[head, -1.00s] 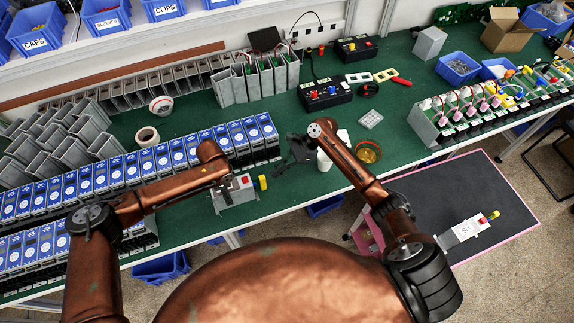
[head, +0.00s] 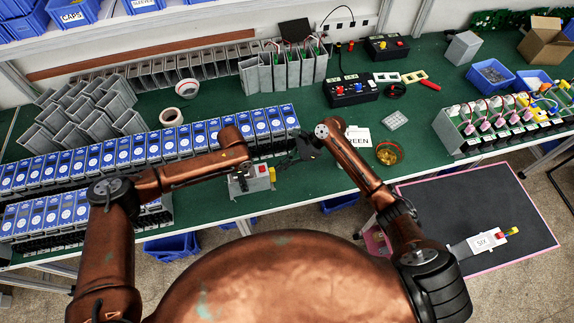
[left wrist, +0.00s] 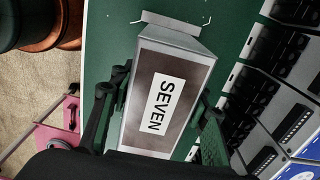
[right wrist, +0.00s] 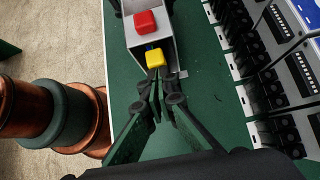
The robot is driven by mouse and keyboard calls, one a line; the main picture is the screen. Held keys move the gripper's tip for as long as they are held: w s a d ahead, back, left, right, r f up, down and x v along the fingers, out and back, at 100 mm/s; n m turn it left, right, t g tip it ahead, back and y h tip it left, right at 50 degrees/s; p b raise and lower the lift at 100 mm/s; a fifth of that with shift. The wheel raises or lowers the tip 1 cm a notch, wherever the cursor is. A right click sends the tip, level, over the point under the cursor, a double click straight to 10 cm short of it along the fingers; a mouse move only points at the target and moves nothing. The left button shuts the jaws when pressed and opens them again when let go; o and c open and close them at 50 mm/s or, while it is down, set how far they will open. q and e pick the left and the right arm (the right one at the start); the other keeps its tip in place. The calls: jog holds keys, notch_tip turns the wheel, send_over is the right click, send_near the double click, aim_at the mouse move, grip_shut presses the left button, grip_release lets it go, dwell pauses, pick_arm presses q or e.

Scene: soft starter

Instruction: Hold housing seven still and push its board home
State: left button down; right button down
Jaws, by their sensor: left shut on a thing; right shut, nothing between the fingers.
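Housing seven (left wrist: 160,95) is a grey box with a white SEVEN label, lying at the green bench's front edge. It shows in the head view (head: 243,186) with a red button on top. My left gripper (left wrist: 165,88) is shut on it, one finger along each long side. The board's yellow end (right wrist: 155,62) sits close at the housing's open mouth in the right wrist view; the rest of the board is mostly hidden inside. My right gripper (right wrist: 156,80) is shut and empty, its fingertips at the yellow end; I cannot tell whether they touch it.
Rows of blue-fronted units (head: 150,147) stand left of and behind the housing. A glass dish (head: 388,153) and a white card (head: 358,137) lie right of my right gripper. A similar housing marked SIX (head: 485,241) lies on the dark mat (head: 450,205).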

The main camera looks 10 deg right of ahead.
pick_arm(q)
jog(key=shift+s+d, duration=0.1)
jog(key=shift+d, duration=0.2)
pick_arm(e)
jog(key=shift+s+a, duration=0.1)
pick_arm(q)
jog(key=shift+a, duration=0.1)
pick_arm(e)
jog(key=d+f+v, duration=0.2)
jog(key=v, duration=1.1)
jog(key=shift+f, duration=0.1)
pick_arm(q)
jog(key=c, duration=1)
grip_release()
